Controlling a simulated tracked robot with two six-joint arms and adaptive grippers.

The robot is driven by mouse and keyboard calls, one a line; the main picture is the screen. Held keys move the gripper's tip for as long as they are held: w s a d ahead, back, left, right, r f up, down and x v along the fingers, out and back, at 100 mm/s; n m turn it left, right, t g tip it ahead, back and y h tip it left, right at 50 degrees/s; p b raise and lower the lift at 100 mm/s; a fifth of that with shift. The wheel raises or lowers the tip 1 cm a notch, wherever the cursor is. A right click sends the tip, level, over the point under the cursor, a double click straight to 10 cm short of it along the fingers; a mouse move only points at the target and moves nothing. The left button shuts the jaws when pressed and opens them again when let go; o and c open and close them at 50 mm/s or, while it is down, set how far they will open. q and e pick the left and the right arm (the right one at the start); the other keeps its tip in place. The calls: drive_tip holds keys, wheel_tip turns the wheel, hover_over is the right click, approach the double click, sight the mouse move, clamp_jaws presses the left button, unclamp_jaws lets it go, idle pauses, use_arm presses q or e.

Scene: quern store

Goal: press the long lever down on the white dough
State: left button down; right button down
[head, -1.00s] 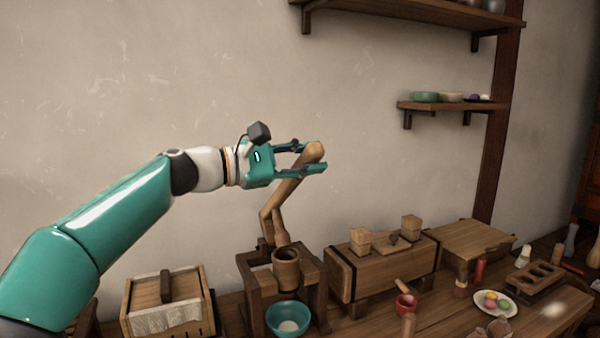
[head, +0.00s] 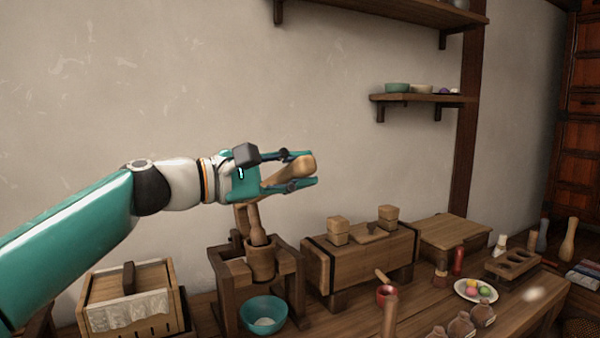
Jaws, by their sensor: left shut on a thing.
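My left gripper (head: 300,170) is shut on the rounded end of the long wooden lever (head: 303,167). The lever slopes down from the gripper to a wooden frame, and part of it is hidden behind the gripper. A wooden plunger (head: 255,228) hangs below it, its lower end inside a wooden cup (head: 261,262) held in the frame (head: 293,268). I cannot see into the cup. My right gripper is not in view.
A slatted wooden box with cloth (head: 130,312) stands left of the frame. A wooden chest (head: 352,268) with small boxes on top stands to its right. A plate of coloured balls (head: 474,291), a red cup (head: 386,293) and several jars are farther right. Wall shelves hang above.

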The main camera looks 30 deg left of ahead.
use_arm(q)
drive_tip(key=c, duration=0.8)
unclamp_jaws()
drive_tip(key=shift+c, duration=0.2)
drive_tip(key=shift+s+a, duration=0.1)
drive_tip(key=shift+s, duration=0.05)
drive_tip(key=shift+s+a, duration=0.15)
drive_tip(key=shift+s, duration=0.05)
drive_tip(key=v, duration=1.1)
drive_tip(key=shift+s, duration=0.15)
drive_tip(key=shift+r, duration=0.1)
